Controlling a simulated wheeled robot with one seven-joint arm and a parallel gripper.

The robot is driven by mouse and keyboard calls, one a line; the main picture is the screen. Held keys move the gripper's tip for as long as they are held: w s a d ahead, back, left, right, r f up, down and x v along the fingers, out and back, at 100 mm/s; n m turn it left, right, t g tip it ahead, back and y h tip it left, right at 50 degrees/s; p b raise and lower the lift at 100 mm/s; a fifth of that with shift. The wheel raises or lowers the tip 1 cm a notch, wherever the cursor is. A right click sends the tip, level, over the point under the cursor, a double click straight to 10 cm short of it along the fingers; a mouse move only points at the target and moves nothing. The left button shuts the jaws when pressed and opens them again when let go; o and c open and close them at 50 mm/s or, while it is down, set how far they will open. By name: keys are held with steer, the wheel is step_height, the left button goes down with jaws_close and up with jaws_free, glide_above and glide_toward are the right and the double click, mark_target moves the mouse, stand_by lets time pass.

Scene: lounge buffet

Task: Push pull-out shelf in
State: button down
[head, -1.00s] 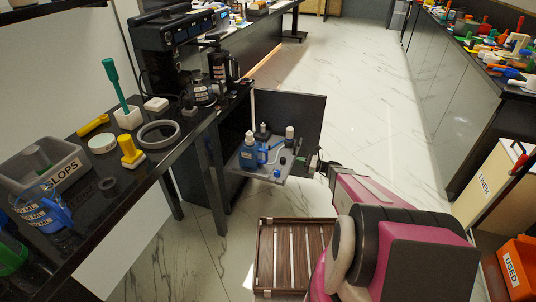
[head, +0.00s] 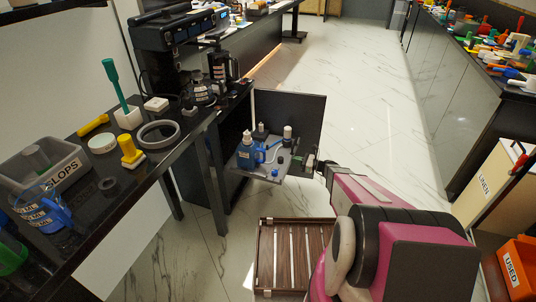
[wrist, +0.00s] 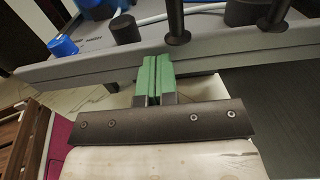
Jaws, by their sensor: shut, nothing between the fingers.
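The grey pull-out shelf (head: 262,174) sticks out of the dark cabinet under the counter, carrying a blue bottle (head: 246,153) and other small items. My gripper (head: 311,165) is at the shelf's outer edge in the head view, partly hidden by my arm. In the wrist view, my green fingertips (wrist: 155,73) are shut together with nothing between them. They appear to meet the grey front edge of the shelf (wrist: 80,70); exact contact cannot be told. Black posts (wrist: 177,30) stand along that edge, right of the fingertips.
A dark open door panel (head: 300,115) stands behind the shelf. A slatted wooden crate (head: 295,256) is on the floor below. The counter (head: 150,178) with a slops bin (head: 45,170) lies left. Marble floor (head: 375,110) is clear beyond my arm.

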steer(key=shift+a, duration=0.1)
steer(key=shift+x, duration=14.2)
steer(key=shift+a+f, duration=0.1)
steer(key=shift+a, duration=0.05)
steer(key=shift+x, duration=1.3)
steer(key=shift+v, duration=4.6)
